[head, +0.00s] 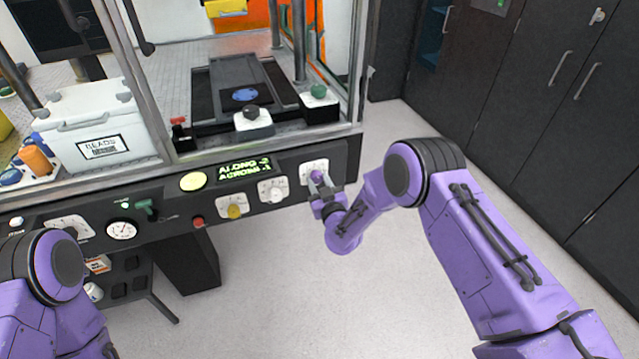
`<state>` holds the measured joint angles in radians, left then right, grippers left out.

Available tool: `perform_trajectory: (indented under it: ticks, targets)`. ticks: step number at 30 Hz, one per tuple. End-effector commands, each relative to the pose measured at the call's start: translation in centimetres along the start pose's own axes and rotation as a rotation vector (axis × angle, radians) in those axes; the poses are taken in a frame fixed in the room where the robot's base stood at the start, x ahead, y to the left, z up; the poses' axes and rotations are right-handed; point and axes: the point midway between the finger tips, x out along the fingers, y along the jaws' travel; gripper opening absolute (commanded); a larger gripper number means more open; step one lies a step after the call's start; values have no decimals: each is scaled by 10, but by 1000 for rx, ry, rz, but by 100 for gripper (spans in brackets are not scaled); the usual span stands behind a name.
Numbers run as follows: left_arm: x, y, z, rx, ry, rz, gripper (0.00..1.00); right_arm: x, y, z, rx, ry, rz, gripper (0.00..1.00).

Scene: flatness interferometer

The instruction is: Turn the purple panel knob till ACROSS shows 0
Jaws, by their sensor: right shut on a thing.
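The purple panel knob (316,176) is at the right end of the dark front panel, on a white plate. My right gripper (320,186) is at the knob and shut on it; its fingers hide part of the knob. The display (245,170) left of it has green text in two lines, ALONG above ACROSS. Each has a character after it, but they are too small to read surely. My left arm shows at the lower left; its gripper is out of view.
A white box (92,128) stands behind the panel at left. Floor right of the panel is clear up to dark cabinets (560,90).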

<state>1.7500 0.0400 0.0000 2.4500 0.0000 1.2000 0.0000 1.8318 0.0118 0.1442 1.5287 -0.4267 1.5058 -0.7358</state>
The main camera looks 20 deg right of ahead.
Motion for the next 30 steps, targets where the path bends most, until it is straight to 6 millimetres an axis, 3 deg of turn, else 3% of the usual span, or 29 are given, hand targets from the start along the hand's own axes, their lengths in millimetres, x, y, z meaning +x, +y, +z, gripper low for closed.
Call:
perform_trajectory:
  ticks: [8,30]
  targets:
    - [8,1,3,0,0,0,43,0,0,2,100,-2,1,7]
    - [38,3,16,0,0,0,43,0,-1,2,661,-14,0,7]
